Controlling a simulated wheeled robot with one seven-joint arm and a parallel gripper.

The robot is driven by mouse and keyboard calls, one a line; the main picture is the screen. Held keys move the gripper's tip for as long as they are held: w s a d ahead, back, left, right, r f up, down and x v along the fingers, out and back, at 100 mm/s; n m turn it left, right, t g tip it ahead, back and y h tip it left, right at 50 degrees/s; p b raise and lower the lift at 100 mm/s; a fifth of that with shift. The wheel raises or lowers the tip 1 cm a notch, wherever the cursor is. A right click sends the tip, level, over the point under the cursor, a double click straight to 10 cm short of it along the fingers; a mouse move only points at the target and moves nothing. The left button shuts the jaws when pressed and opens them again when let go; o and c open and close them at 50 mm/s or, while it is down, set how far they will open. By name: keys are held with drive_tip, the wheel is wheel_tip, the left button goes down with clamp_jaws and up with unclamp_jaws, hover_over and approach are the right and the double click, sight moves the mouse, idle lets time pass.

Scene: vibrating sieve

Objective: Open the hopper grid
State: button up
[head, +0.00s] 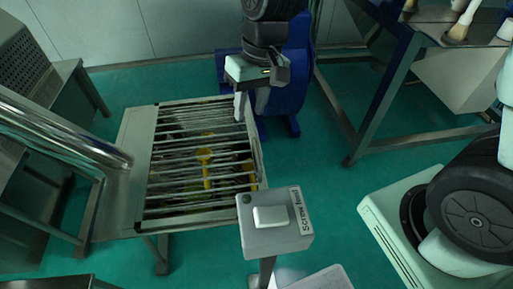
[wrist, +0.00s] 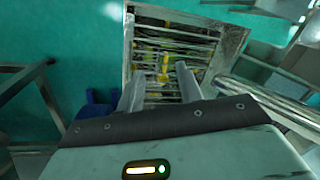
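The hopper grid (head: 172,165) is a frame of parallel metal bars lying closed over the hopper, with yellow and dark items visible beneath the bars. It also shows in the wrist view (wrist: 200,45). My gripper (head: 251,105) hangs by the far right corner of the grid in the head view, fingers pointing down. In the wrist view the two pale fingers (wrist: 158,82) are spread apart with the grid showing between them. Nothing is held. I cannot tell whether a finger touches the frame.
A grey post with a white button, labelled as a screw feed (head: 271,215), stands at the grid's near right. A shiny metal pipe (head: 65,130) runs at the left. A blue machine (head: 292,90) stands behind my gripper. Green floor (head: 335,185) is open to the right.

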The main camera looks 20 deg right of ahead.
drive_tip(key=w+d+f+m+b, duration=0.2)
drive_tip(key=w+d+f+b, duration=0.15)
drive_tip(key=w+f, duration=0.35)
drive_tip(key=m+b, duration=0.2)
drive_tip(key=m, duration=0.1)
approach(257, 148)
drive_tip(key=shift+t, duration=0.3)
drive_tip(key=f, duration=0.2)
drive_tip(key=a+f+p, duration=0.1)
drive_tip(key=f, duration=0.5)
drive_tip(key=shift+s+a, duration=0.2)
drive_tip(key=shift+a, duration=0.2)
clamp_jaws()
